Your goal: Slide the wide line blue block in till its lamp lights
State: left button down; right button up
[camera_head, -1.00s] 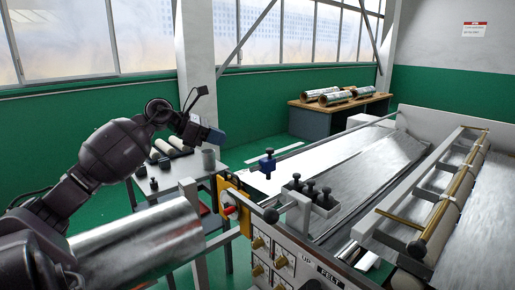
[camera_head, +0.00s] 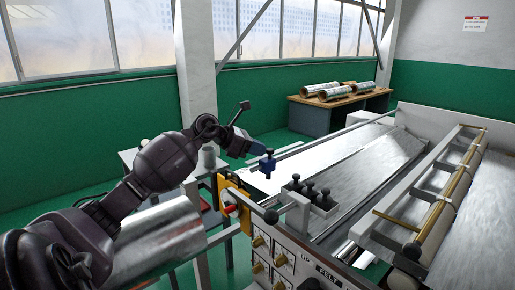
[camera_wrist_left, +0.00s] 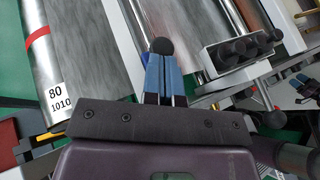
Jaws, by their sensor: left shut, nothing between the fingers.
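The blue block (camera_head: 267,165), with a black knob on top, sits at the near left end of the long pale rail and sheet of the machine. My left gripper (camera_head: 259,149) is shut and empty. Its blue fingertips are just left of and above the block; I cannot tell whether they touch it. In the left wrist view the shut fingers (camera_wrist_left: 163,73) point at a round black knob (camera_wrist_left: 162,46) just beyond their tips. A little blue shows beside them, too hidden to identify. I cannot make out a lamp.
Black-knobbed clamps (camera_head: 312,194) stand right of the block on the machine bed. A yellow panel with a red button (camera_head: 230,209) and a dial panel (camera_head: 270,258) are nearer. A large foil roll (camera_head: 165,238) lies below my left arm. More rolls lie on a far bench (camera_head: 337,107).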

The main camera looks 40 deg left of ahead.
aim_at(265, 157)
jog(key=shift+s, duration=0.1)
pick_arm(q)
jog(key=shift+w+b, duration=0.45)
jog(key=shift+w, duration=0.25)
jog(key=shift+w+d+b, duration=0.15)
jog(key=shift+w+b, duration=0.15)
jog(key=shift+w, duration=0.5)
pick_arm(e)
jog(key=shift+s+f, duration=0.2)
jog(key=shift+f, duration=0.3)
jog(key=shift+s+f, duration=0.15)
jog(key=shift+f, duration=0.3)
jog(key=shift+w+r, duration=0.15)
jog(key=shift+w, duration=0.15)
